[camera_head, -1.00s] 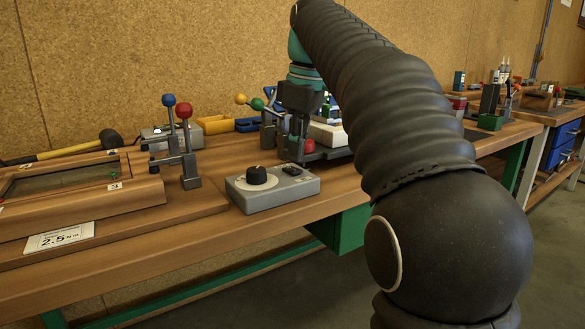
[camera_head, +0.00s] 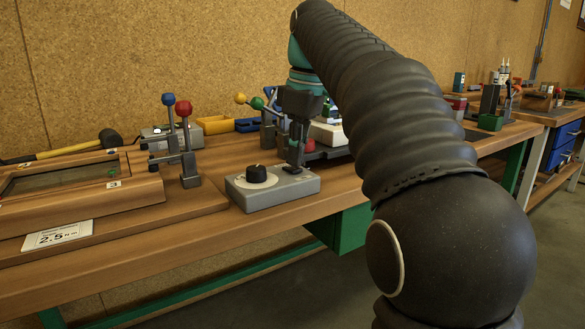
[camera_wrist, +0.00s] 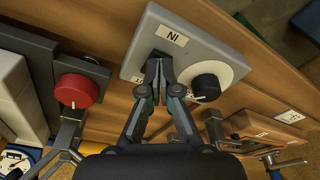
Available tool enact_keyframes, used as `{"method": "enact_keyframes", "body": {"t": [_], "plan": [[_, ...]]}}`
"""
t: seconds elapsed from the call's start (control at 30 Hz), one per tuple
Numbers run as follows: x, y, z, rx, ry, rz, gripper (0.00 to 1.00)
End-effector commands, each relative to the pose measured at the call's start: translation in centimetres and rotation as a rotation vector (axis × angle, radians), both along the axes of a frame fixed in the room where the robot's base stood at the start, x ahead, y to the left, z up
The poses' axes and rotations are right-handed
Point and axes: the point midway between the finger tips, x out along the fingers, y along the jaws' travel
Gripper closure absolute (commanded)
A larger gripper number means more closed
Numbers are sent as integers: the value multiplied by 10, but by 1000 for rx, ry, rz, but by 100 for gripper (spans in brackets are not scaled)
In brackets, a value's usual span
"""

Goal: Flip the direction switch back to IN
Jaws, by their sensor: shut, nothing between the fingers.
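The grey control box (camera_head: 275,193) sits on the wooden bench and has a round black knob (camera_head: 257,174). In the wrist view the box (camera_wrist: 207,45) shows an "IN" label (camera_wrist: 172,36), the black knob (camera_wrist: 206,86) and a dark switch area (camera_wrist: 155,55) beside the label. My gripper (camera_head: 293,166) is shut and empty, pointing down at the box. In the wrist view its fingertips (camera_wrist: 158,66) lie over the switch area and partly hide it. I cannot tell whether they touch it or which way the switch is set. A second label is mostly hidden behind the fingers.
Levers with a blue and a red ball (camera_head: 183,108) stand left of the box. The wooden frame (camera_head: 80,185) lies further left. The bench front edge is near the box.

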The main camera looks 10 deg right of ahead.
Motion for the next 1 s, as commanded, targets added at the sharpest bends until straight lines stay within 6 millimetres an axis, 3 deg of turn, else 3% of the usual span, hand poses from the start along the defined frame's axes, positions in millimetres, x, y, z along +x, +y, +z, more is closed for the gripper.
{"method": "enact_keyframes", "body": {"t": [0.73,1.0], "plan": [[0,0,-10,0,0,0,100],[0,0,3,0,0,0,100]]}}
